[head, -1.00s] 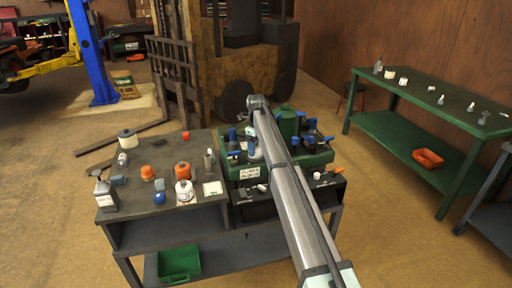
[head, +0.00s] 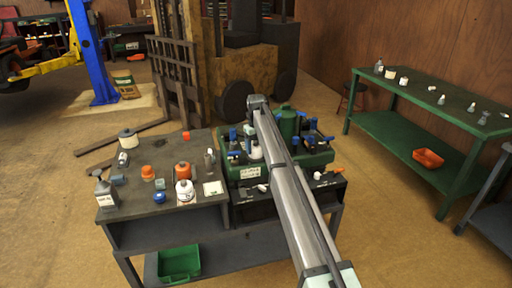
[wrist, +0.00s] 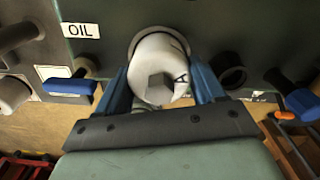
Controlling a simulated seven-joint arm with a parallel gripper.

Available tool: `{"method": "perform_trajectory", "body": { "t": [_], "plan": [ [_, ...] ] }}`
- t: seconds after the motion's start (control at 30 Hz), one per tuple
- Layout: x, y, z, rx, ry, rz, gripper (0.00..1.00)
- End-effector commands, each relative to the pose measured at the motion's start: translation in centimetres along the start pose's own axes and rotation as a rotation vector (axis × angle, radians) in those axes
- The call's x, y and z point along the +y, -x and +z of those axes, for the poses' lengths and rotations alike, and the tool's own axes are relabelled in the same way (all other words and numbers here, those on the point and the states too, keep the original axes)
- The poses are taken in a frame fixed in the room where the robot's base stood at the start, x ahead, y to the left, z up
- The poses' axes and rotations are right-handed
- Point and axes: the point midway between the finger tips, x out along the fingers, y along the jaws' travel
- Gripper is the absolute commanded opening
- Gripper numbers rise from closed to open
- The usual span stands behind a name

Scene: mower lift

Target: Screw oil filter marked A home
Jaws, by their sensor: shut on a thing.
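The white oil filter marked A (wrist: 158,75) has a hexagonal end and sits at a round port on the green machine under the OIL label (wrist: 80,30). In the wrist view my gripper (wrist: 160,88) is shut on it, with a blue finger on each side. The letter A is tilted. The thread and how deep the filter is seated are hidden. In the head view a white part of the filter (head: 256,151) shows beside my arm at the green machine (head: 318,158).
Blue-handled valves (wrist: 66,86) and (wrist: 300,100) flank the port, along with an empty dark port (wrist: 232,77). A dark bench (head: 130,165) at left holds bottles and caps. A green bench (head: 450,105) stands at right.

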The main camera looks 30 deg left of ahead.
Motion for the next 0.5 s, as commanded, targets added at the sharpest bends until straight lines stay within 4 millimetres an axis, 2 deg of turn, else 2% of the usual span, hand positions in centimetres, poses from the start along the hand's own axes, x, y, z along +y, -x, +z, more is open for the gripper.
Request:
{"method": "perform_trajectory", "body": {
  "t": [0.07,0.33,0.5],
  "plan": [
    [0.07,-0.07,-0.24,0.005,-0.001,0.002,0.72],
    [0.04,-0.04,-0.16,0.003,0.001,0.001,0.98],
    [0.03,-0.02,-0.14,0.002,0.001,0.001,0.98]
  ]
}}
